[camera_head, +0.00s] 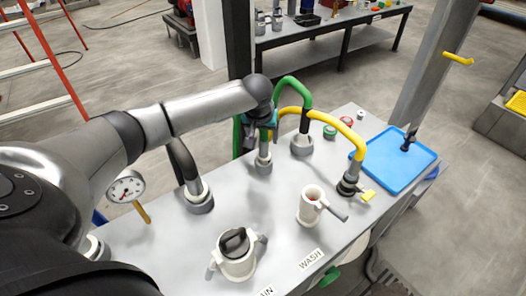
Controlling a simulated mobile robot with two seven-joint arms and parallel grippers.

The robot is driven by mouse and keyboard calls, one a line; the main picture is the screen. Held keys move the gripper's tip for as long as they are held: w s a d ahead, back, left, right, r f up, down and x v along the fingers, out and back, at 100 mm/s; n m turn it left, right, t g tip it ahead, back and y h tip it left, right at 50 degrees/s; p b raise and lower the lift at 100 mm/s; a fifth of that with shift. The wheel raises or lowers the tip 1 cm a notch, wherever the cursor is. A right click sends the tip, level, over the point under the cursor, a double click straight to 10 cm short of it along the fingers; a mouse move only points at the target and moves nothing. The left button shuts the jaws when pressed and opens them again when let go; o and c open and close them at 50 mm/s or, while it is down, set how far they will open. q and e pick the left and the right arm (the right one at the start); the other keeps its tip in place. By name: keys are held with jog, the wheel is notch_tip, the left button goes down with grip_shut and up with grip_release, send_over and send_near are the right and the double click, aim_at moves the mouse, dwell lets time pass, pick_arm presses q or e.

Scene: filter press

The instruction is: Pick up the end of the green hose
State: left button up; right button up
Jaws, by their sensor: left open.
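The green hose (293,82) arches over the back of the grey bench top, its right leg coming down at a grey collar (302,146). More green shows just left of my left gripper. My left gripper (261,125) points down at the left side of the green arch, above a grey fitting (263,160). It is open, but its dark wrist partly covers the fingers and the hose behind. I cannot tell whether the fingers touch the hose. My right gripper is not in view.
A yellow hose (352,136) arches right of the gripper to a dark coupling (348,186). A blue tray (390,175) holds a black tool (409,138). White fittings (236,262) stand at the front, a gauge (127,186) at left. The middle bench top is mostly clear.

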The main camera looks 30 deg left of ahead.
aim_at(264, 155)
pick_arm(q)
jog(key=b+x, duration=0.1)
jog(key=x, duration=0.3)
jog(key=shift+d, duration=0.1)
jog(key=shift+c, duration=0.4)
grip_shut()
